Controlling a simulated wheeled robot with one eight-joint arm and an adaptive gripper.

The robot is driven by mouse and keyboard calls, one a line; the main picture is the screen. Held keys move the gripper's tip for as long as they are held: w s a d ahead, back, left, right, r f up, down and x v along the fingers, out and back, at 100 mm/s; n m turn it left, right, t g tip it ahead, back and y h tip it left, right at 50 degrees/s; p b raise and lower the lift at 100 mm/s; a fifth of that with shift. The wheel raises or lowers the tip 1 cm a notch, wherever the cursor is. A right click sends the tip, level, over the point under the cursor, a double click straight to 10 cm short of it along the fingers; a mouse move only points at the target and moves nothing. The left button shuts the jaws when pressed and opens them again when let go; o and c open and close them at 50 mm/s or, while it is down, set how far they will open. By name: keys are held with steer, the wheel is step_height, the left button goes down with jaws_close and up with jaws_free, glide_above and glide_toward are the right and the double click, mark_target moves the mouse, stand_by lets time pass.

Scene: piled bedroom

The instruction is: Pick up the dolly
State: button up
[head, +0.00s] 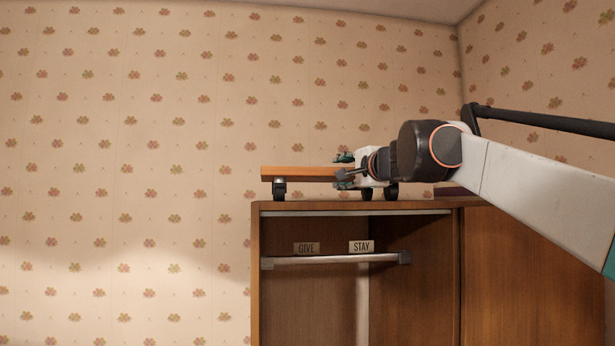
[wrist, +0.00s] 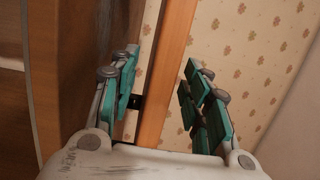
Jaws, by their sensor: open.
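The dolly (head: 300,173) is a flat orange-brown wooden board on dark casters, standing level on top of the wardrobe. Its left end and left caster are clear; its right part is partly hidden behind my gripper. My gripper (head: 342,172) comes in from the right, with one teal-padded finger above the board's level and one below it. In the wrist view my gripper (wrist: 160,64) is open, and the dolly's board (wrist: 170,62) runs between the two fingers. A gap shows on the right side of the board; contact on the left is unclear. A black caster part shows beside the board.
The wooden wardrobe (head: 256,275) has an open bay with a rail (head: 330,260) and small GIVE (head: 306,248) and STAY (head: 361,246) signs. A dark flat object (head: 450,190) lies on its top at right, partly behind my arm. Flowered wall stands behind; space left of the wardrobe looks free.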

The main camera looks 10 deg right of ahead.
steer(key=x, duration=0.3)
steer(key=p+x, duration=0.1)
steer(key=x, duration=0.1)
steer(key=shift+w+a, duration=0.3)
steer(key=shift+w, duration=0.05)
steer(key=shift+s, duration=0.1)
steer(key=c, duration=0.9)
jaws_close()
steer(key=shift+r, duration=0.1)
